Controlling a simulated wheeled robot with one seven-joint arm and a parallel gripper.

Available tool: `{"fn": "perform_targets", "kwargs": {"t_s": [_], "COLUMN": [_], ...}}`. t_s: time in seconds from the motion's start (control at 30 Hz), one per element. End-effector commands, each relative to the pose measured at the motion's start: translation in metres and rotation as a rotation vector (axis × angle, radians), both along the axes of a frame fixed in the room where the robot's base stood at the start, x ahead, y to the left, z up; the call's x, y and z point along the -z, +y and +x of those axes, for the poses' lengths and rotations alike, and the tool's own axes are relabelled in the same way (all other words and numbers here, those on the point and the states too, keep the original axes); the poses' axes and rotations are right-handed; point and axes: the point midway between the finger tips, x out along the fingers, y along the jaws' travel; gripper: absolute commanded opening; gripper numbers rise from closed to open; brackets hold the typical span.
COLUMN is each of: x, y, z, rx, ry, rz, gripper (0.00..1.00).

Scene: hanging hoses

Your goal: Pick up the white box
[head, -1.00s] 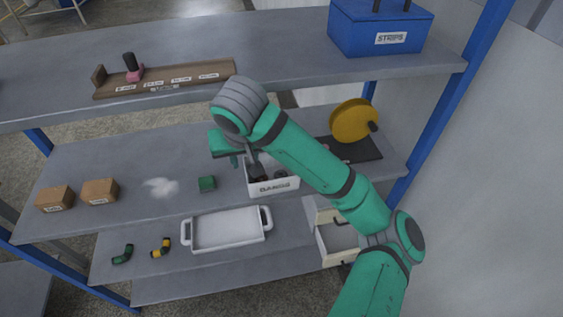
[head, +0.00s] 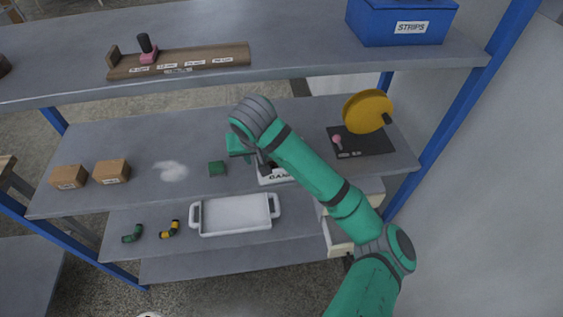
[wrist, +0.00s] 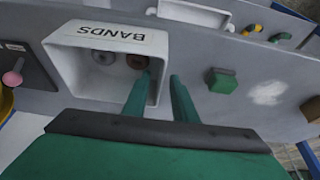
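The white box (wrist: 75,38), labelled BANDS, is an open-topped bin on the middle shelf. Two round ring-like things, one grey (wrist: 103,57) and one brown (wrist: 138,61), lie inside it. My gripper (wrist: 161,77) is at the box in the wrist view. Its two green fingers are apart, one inside the box and one outside, with a side wall between them. Neither finger visibly presses on the wall.
A green block (head: 217,169) stands left of the box. A yellow reel (head: 368,111) and a pink-knobbed thing (head: 337,140) sit on a dark mat to the right. A white tray (head: 236,216) is on the shelf below.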

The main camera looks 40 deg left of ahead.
Motion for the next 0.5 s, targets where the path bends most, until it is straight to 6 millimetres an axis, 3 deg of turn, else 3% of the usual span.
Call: {"fn": "perform_targets", "kwargs": {"t_s": [0.13, 0.5], "x": [0.0094, 0.0101], "y": [0.0033, 0.0036], "z": [0.0020, 0.0022], "rx": [-0.002, -0.002], "ry": [-0.001, 0.000], "rz": [-0.001, 0.000], "gripper": [0.25, 0.25]}}
